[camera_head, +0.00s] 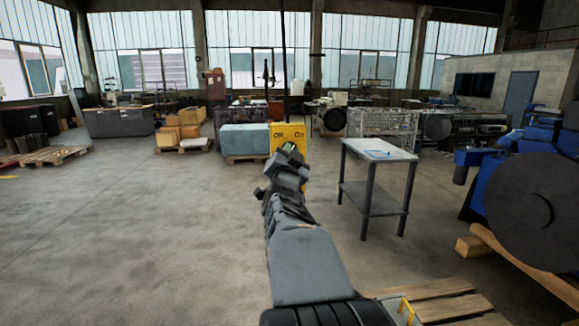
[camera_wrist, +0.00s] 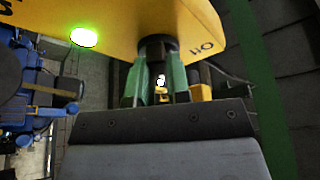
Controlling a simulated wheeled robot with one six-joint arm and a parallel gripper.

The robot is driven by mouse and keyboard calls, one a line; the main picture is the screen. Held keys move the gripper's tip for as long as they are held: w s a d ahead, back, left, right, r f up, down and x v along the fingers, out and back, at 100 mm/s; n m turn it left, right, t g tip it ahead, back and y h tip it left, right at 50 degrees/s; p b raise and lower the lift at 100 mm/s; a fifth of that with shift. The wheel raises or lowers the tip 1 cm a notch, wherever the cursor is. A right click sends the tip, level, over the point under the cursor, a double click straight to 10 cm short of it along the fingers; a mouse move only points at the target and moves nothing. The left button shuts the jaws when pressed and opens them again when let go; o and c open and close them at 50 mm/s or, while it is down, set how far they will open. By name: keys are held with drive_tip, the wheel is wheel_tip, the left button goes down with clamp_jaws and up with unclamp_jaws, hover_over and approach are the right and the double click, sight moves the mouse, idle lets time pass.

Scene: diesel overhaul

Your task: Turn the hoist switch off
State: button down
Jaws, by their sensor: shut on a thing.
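The hoist switch box (camera_head: 279,132) is yellow, with "Off" printed at left and "On" at right in the head view. In the wrist view the yellow box (camera_wrist: 130,22) fills the top, with its "Off" label upside down on the right. A lit green lamp (camera_wrist: 84,37) is on its face. My gripper (camera_head: 290,150) reaches the front of the box. In the wrist view its green fingers (camera_wrist: 158,78) are shut on the black switch knob (camera_wrist: 157,46). The gripper hides the knob in the head view, and I cannot tell which way it points.
A grey metal table (camera_head: 380,150) stands right of my arm. A blue machine with a dark disc (camera_head: 540,210) is at the right. Wooden pallets (camera_head: 430,300) lie low at the front right. A pale blue block (camera_head: 245,138) sits left of the box. The left floor is open.

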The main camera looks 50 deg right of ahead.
drive_tip(key=n+t+y+b, duration=0.1)
drive_tip(key=n+t+y, duration=0.1)
drive_tip(key=n, duration=0.5)
drive_tip(key=n+t+y+b, duration=0.1)
drive_tip(key=n+t+y, duration=0.1)
drive_tip(key=n+y, duration=0.2)
drive_tip(key=n+t+y+b, duration=0.1)
drive_tip(key=n+t+y, duration=0.1)
drive_tip(key=n, duration=0.9)
drive_tip(key=shift+s+d+r+y, duration=0.15)
drive_tip(key=shift+s+d+y, duration=0.05)
drive_tip(key=shift+y, duration=0.2)
drive_tip(key=shift+n, duration=0.3)
drive_tip(key=c, duration=1.1)
unclamp_jaws()
drive_tip(key=shift+s, duration=0.1)
drive_tip(key=b+v, duration=0.1)
drive_tip(key=v, duration=1.2)
drive_tip(key=shift+s+a+f+b, duration=0.15)
drive_tip(key=shift+s+f+b, duration=0.1)
drive_tip(key=shift+b, duration=0.1)
